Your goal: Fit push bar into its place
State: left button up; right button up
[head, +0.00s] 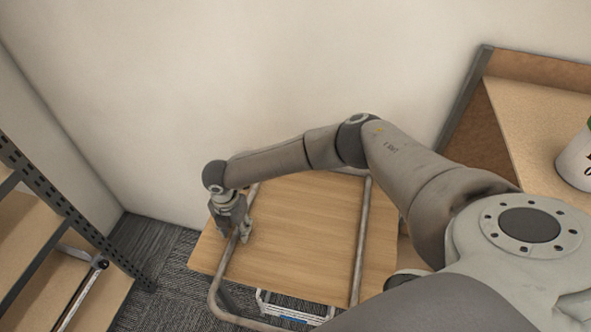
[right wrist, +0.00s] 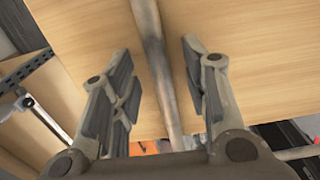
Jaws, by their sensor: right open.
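The push bar (head: 361,240) is a grey metal tube in a U shape. It lies over a light wooden board (head: 305,225), with its bend past the board's near left edge. My right gripper (head: 243,232) is at the bar's left leg, pointing down. In the right wrist view the bar (right wrist: 155,60) runs between the two fingers of my right gripper (right wrist: 158,50). The fingers are open, with a gap on each side of the tube. My own right arm covers part of the board and the bar's right side. My left gripper is not in view.
A metal-framed shelf (head: 75,222) stands at the left, with a tube and black knob on it. A wooden shelf (head: 545,120) with a white container (head: 577,162) is at the right. A white and blue item (head: 285,310) sits below the board. Carpet (head: 160,250) is clear at left.

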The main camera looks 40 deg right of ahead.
grip_shut()
jog(key=shift+r, duration=0.15)
dwell(0.4)
